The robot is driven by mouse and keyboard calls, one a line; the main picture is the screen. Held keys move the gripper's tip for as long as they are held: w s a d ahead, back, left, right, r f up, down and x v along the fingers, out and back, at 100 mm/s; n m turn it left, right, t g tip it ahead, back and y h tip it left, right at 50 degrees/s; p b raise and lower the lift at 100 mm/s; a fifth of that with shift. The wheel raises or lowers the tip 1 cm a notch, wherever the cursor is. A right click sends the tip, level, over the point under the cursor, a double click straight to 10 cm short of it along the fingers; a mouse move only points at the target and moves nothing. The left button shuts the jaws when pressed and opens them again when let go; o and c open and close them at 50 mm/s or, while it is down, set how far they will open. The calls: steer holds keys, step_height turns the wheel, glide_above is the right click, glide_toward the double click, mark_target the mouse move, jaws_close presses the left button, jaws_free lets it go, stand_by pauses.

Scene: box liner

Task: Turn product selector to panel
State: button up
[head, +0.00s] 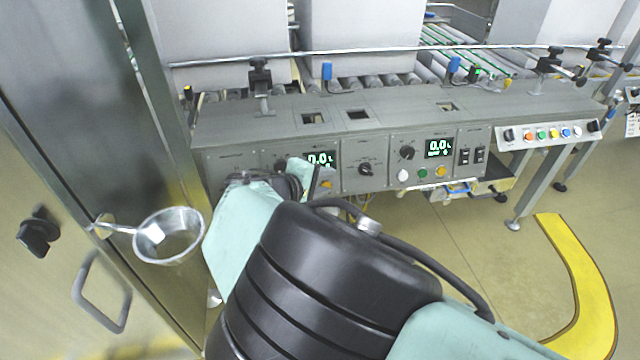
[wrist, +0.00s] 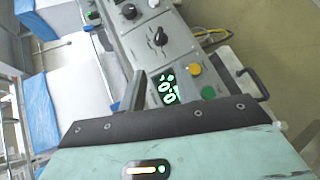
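The control console (head: 225,158) has a middle panel with a black rotary knob (head: 366,169), which may be the product selector; its lettering is too small to read. The knob also shows at the top of the wrist view (wrist: 160,38). A second black knob (head: 407,153) is on the panel to the right, beside a green 0.0 display (head: 438,148). My gripper (head: 304,180) is in front of the left panel, left of the middle knob and apart from it, partly covering another display (head: 319,158). A dark finger (wrist: 130,93) shows in the wrist view; the fingertip gap is unclear.
A rail (head: 400,47) and roller conveyor with large boxes (head: 220,40) lie behind the console. A metal cabinet with a ladle-like cup (head: 168,237) stands at left. A button box (head: 550,134) is at right. Floor at right is open, with a yellow stripe (head: 585,280).

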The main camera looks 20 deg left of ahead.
steer(key=shift+a, duration=0.15)
steer(key=o, duration=0.4)
steer(key=shift+c, duration=0.2)
steer(key=shift+o, duration=0.8)
step_height(320, 180, down, 12)
steer(key=s+m+g+y+b, duration=0.1)
steer(key=g+y+b, duration=0.1)
steer(key=g+y, duration=0.1)
steer(key=shift+d+m+g+y+b, duration=0.3)
steer(key=shift+d+m+g+b, duration=0.1)
steer(key=shift+g, duration=0.2)
steer(key=m+t+y+b, duration=0.6)
steer(key=m+t+b, duration=0.35)
steer(key=m, duration=0.75)
glide_toward(368, 173)
steer(key=b+x, duration=0.3)
steer(key=x, duration=0.4)
steer(key=shift+f+b, duration=0.15)
steer(key=shift+b, duration=0.2)
steer(key=shift+w+a+n, duration=0.25)
steer(key=shift+w+n, duration=0.05)
steer(key=shift+w, duration=0.35)
